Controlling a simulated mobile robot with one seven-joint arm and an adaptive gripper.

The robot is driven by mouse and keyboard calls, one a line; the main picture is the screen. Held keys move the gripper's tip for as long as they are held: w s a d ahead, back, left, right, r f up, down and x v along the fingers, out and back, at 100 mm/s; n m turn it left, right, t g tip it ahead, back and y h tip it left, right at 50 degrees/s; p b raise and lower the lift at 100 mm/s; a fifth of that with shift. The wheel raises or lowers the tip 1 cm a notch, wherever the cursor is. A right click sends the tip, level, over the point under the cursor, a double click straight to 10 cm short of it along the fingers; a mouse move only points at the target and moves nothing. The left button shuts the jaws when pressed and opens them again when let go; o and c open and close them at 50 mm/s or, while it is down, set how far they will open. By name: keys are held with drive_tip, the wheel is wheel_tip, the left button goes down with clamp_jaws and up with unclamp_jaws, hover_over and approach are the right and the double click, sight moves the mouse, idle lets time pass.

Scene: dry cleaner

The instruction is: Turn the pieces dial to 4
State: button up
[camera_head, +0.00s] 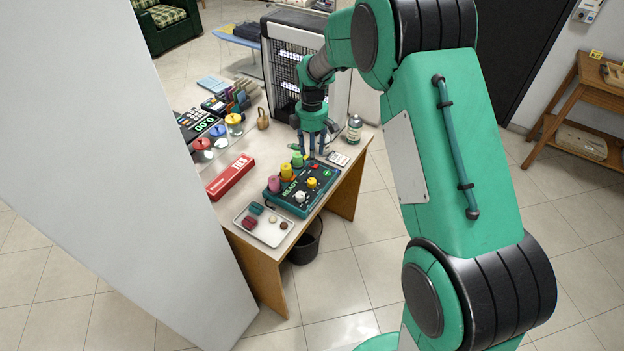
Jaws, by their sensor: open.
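A dark teal control box (272,193) marked "READY" sits near the front edge of the counter. On it are a white knob (300,197), a yellow knob (312,183) and a red part (315,166). Pink (274,184), yellow (286,171) and green (297,160) cylinders stand along its left side. I cannot tell which control is the pieces dial, and its setting is too small to read. My gripper (313,152) points down, open, over the far end of the box, near the green cylinder. Whether it touches anything is unclear.
A tray (262,238) with small items lies in front of the box. A red "TIES" box (231,177) lies to its left. A pale panel (120,160) blocks the left.

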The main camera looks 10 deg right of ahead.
sight(312, 180)
drive_tip(key=f+b, duration=0.1)
drive_tip(key=f, duration=0.6)
drive_tip(key=f+b, duration=0.1)
drive_tip(key=f, duration=0.5)
drive_tip(key=shift+s+f, duration=0.2)
drive_tip(key=shift+f, duration=0.15)
clamp_jaws()
